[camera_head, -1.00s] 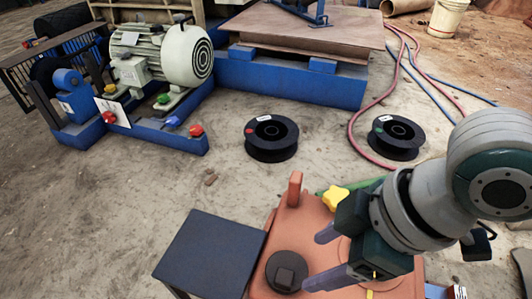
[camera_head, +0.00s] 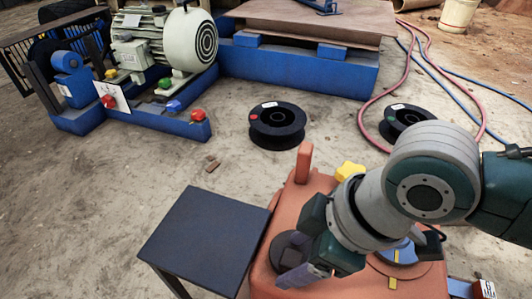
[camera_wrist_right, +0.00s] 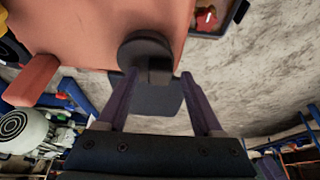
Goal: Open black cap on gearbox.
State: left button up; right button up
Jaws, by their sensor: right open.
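The black cap (camera_head: 279,249) sits on top of the orange-red gearbox (camera_head: 262,285) in the head view, partly hidden behind my right gripper. In the right wrist view the round black cap (camera_wrist_right: 143,46) shows with its square knob (camera_wrist_right: 159,70) facing the jaws. My right gripper (camera_head: 287,266) is open, right by the cap, with nothing held. In the wrist view its two fingertips (camera_wrist_right: 158,77) lie to either side of the knob. Whether they touch it I cannot tell. My left gripper is not in view.
A small dark table (camera_head: 205,238) stands left of the gearbox, its top bare. An upright orange handle (camera_head: 304,160) and a yellow knob (camera_head: 349,171) rise from the gearbox. Black spools (camera_head: 277,125) and a motor (camera_head: 165,48) on a blue frame stand beyond.

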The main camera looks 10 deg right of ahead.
jog(key=shift+c, duration=0.4)
grip_shut()
dwell(0.9)
